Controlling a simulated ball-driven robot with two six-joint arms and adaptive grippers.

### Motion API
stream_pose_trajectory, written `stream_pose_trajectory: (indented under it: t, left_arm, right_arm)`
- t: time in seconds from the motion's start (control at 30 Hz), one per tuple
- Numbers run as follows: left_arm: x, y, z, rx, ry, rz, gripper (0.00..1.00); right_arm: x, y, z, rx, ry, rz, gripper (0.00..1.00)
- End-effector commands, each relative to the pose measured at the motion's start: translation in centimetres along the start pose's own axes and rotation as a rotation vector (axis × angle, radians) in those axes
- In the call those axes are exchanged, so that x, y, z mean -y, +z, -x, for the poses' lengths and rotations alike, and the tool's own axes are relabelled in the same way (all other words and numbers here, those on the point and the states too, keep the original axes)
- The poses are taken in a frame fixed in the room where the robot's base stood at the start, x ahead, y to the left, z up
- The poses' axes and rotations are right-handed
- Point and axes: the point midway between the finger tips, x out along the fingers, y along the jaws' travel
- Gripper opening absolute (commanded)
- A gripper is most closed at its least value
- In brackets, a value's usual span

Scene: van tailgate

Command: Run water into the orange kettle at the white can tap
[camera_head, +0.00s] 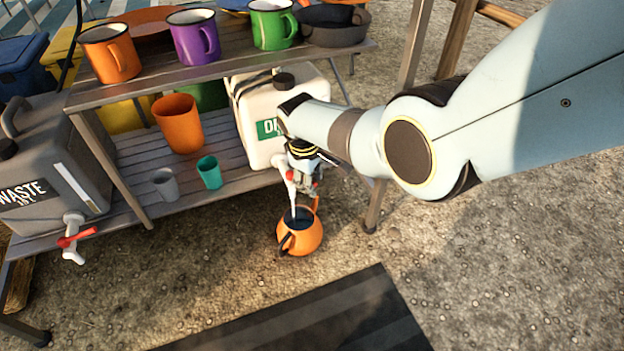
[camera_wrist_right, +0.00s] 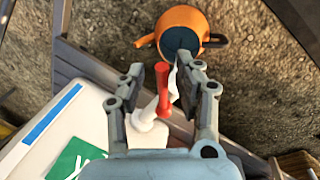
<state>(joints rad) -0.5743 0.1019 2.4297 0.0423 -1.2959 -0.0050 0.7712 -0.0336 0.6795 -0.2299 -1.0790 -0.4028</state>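The white can (camera_head: 262,138) with a green label stands on the lower shelf, partly behind my right arm. Its white tap (camera_wrist_right: 150,118) with a red lever (camera_wrist_right: 162,85) points out over the shelf edge. My right gripper (camera_wrist_right: 166,72) is at the tap, its two fingers apart on either side of the lever, with a visible gap. The orange kettle (camera_head: 306,240) is below the tap, its dark round opening facing up; it also shows in the wrist view (camera_wrist_right: 184,18). A thin pale streak, seemingly water, runs from the tap into the opening. My left gripper is not in view.
A grey waste can (camera_head: 40,150) with its own red-levered tap (camera_head: 74,238) stands at left. An orange cup (camera_head: 178,124), a teal cup (camera_head: 209,172) and a grey cup (camera_head: 166,184) are on the lower shelf. Mugs line the upper shelf. Open ground lies around a dark mat (camera_head: 320,320).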

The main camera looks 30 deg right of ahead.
Motion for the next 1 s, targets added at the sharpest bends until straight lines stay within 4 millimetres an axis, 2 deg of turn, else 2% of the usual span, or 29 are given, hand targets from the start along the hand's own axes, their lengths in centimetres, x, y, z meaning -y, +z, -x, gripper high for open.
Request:
stream_pose_trajectory:
  t: [0.27,0.43,0.57,0.8,1.0]
  left_arm:
    - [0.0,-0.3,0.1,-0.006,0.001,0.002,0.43]
    - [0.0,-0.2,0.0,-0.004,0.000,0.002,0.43]
    - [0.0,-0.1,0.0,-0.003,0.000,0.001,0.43]
    - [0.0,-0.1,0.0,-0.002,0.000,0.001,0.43]
    - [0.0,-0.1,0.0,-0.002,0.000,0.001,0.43]
  right_arm:
    - [0.1,0.0,0.1,0.000,-0.002,0.001,0.34]
    - [0.1,-0.1,1.5,-0.002,-0.001,0.002,0.34]
    - [0.2,-0.1,3.5,-0.004,-0.001,0.000,0.34]
    - [0.1,-0.1,8.5,-0.003,0.000,-0.001,0.34]
    - [0.0,0.0,11.2,0.000,-0.001,0.000,0.34]
